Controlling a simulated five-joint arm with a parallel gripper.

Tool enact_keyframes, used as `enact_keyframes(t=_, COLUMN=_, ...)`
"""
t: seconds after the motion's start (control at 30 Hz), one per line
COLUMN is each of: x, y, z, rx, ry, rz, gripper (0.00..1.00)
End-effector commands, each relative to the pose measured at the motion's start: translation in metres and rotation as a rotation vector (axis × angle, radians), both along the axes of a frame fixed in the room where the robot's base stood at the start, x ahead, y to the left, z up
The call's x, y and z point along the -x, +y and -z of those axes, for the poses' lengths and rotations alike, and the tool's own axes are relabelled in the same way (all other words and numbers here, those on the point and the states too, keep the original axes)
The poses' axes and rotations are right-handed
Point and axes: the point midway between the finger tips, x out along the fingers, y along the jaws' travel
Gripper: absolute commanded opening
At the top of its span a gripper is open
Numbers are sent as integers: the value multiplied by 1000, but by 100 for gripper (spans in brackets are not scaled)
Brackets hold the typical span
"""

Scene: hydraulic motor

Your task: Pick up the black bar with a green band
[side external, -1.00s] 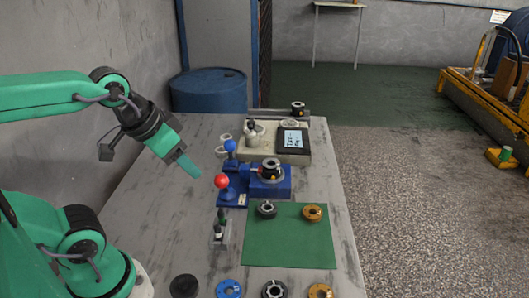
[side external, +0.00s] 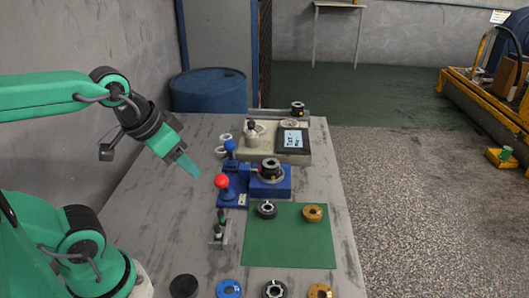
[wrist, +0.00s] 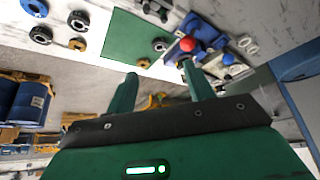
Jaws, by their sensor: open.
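The black bar with a green band (side external: 221,217) stands upright in a small grey block (side external: 217,236), just left of the green mat (side external: 290,238). My gripper (side external: 190,168) hangs above the table, up and left of the bar and apart from it. In the wrist view my gripper (wrist: 160,74) shows two green fingers spread apart with nothing held between them. In that view the bar is too small and close to the top edge to make out clearly.
A red-knobbed lever (side external: 221,181) and a blue-knobbed lever (side external: 230,145) stand behind the bar. A blue fixture (side external: 270,178) holds a dark round part. Several ring parts lie on the mat and along the front. The table left of the bar is clear.

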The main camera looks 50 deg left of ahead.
Motion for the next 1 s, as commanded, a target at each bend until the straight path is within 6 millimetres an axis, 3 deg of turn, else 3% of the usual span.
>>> enact_keyframes(t=0.4, x=0, y=0, z=0, rx=0, ry=0, rz=0, gripper=53)
enact_keyframes(t=0.5, x=0, y=0, z=0, rx=0, ry=0, rz=0, gripper=41)
enact_keyframes(t=1.0, x=-4, y=0, z=3, rx=-38, ry=18, rz=71, gripper=41)
